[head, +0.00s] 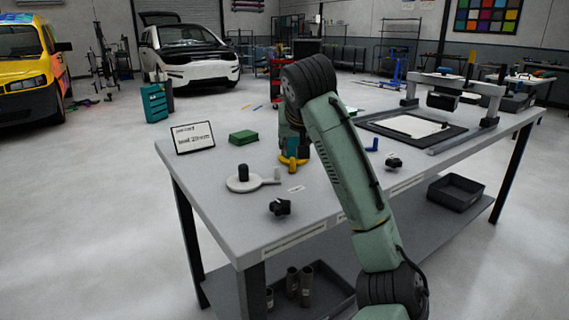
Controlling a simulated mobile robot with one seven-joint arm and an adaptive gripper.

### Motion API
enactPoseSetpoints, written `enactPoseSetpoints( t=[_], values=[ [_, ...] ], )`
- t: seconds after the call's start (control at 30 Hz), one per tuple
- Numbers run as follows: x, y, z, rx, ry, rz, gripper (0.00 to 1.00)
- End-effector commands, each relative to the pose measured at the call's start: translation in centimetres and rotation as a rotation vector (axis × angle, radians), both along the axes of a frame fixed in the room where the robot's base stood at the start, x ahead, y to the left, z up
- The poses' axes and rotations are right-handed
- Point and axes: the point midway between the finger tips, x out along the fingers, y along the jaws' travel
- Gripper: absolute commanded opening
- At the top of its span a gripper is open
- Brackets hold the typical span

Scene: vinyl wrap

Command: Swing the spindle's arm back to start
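A white disc-shaped piece (241,186) with a black upright knob (243,172) lies on the near left of the table; it looks like the spindle. A pale arm (268,182) reaches from it to the right, with a small grey upright peg (277,174) near its end. My gripper (293,163), which appears yellow, hangs low over the table, behind and right of the peg. It looks apart from the peg. My forearm partly covers the gripper's upper part, and its finger gap is too small to judge.
Black knobs stand at the front edge (279,207) and right of my arm (393,163). A green block (243,137) and a sign (193,138) stand at the back left. A dark framed mat (385,122) and a gantry (455,84) fill the right.

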Motion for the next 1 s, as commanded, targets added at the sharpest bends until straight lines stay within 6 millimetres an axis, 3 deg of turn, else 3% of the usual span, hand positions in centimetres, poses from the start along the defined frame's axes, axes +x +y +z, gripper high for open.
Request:
enactPoseSetpoints(
  t=[0.6,1.0],
  values=[
    [6.7,0.6,-6.7,-0.001,0.002,0.001,0.33],
    [7.4,0.7,-7.5,-0.001,-0.001,0.002,0.33]
  ],
)
